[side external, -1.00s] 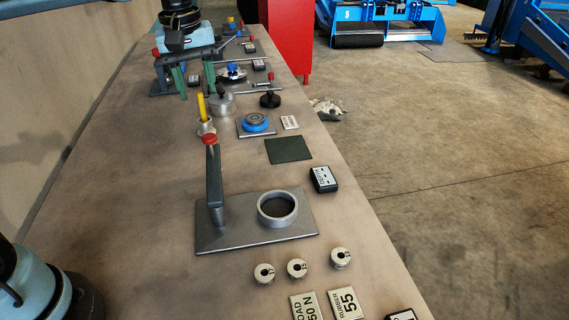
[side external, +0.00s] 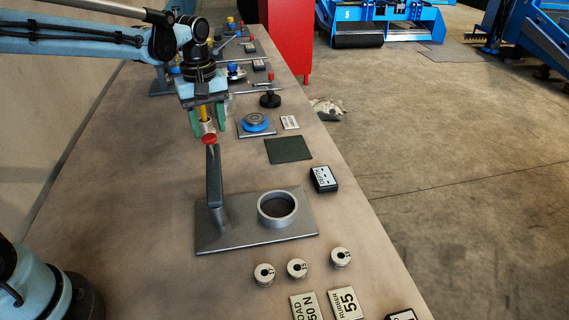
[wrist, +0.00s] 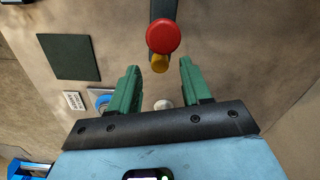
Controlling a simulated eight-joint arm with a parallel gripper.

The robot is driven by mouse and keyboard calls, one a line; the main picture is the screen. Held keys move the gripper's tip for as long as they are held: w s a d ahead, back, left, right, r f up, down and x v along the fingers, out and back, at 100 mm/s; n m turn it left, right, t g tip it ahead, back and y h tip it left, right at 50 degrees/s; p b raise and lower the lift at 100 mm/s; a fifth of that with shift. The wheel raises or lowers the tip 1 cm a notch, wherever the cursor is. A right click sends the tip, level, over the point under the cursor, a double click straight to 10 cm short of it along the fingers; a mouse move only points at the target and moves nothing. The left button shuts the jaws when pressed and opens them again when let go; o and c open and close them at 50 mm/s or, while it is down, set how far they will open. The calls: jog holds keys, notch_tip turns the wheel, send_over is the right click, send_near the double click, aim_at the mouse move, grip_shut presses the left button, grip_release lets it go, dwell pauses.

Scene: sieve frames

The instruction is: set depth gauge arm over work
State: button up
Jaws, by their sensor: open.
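The depth gauge arm (side external: 214,175) is a dark grey bar with a red knob (side external: 209,139) at its far end. Its near end sits on a post at the left of a grey base plate (side external: 245,240). The bar points away from the ring-shaped work holder (side external: 277,208) on the plate's right, not over it. My gripper (side external: 207,120) is open and empty, with green fingers, just beyond the knob. In the wrist view the knob (wrist: 163,36) lies ahead of the gap between the fingertips (wrist: 158,68). I cannot tell the height difference.
A yellow stick (side external: 203,109) in a small metal cup stands by the fingers, close behind the knob. Several small weights (side external: 297,268) and labelled plates lie at the front. A dark green mat (side external: 288,150) and a black labelled box (side external: 323,179) lie right.

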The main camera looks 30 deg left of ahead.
jog(key=shift+f, duration=1.15)
jog(key=shift+c, duration=0.3)
grip_shut()
